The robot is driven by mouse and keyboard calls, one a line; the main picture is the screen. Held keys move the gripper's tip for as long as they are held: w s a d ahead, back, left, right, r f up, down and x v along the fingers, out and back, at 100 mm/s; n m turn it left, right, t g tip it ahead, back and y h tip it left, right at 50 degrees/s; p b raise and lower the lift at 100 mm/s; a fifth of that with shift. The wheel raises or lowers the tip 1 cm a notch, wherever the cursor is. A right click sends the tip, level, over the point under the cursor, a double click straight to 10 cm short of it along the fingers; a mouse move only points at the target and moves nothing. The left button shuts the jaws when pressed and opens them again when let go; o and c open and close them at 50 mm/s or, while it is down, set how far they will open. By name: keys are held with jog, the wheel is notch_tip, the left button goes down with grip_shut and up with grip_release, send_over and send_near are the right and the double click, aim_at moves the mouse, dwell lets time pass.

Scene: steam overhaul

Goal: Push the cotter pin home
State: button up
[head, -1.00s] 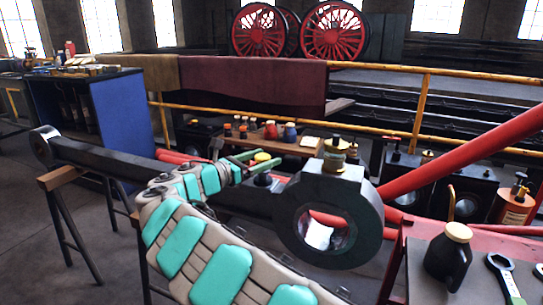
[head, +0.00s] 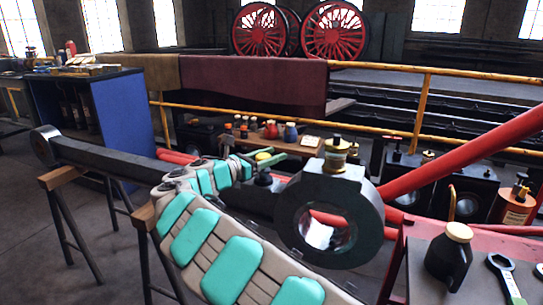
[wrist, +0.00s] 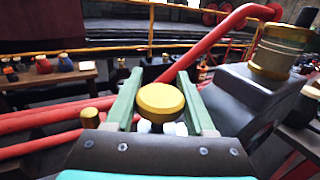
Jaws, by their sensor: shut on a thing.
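The dark connecting rod (head: 115,163) lies across trestles, with its round big end (head: 291,222) at the right. A round yellow head (head: 263,156), which I take for the cotter pin's, stands above a dark block on the rod, just left of the big end. In the wrist view, the yellow head (wrist: 160,101) sits between the two green fingers of my gripper (wrist: 160,88), with pale parts under it. My gripper (head: 266,160) is shut on this piece. Its lower part is hidden, so I cannot tell how deep it sits.
A brass-capped oil cup (head: 336,153) stands on the big end, close right of my gripper. Red pipes (head: 450,155) and a yellow railing (head: 423,103) lie behind.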

grip_shut()
jog(key=shift+f, duration=0.1)
jog(key=shift+f+p, duration=0.5)
jog(key=shift+f, duration=0.7)
jog(key=o, duration=0.9)
grip_release()
jog(key=v, duration=0.8)
jog(key=shift+d, duration=0.1)
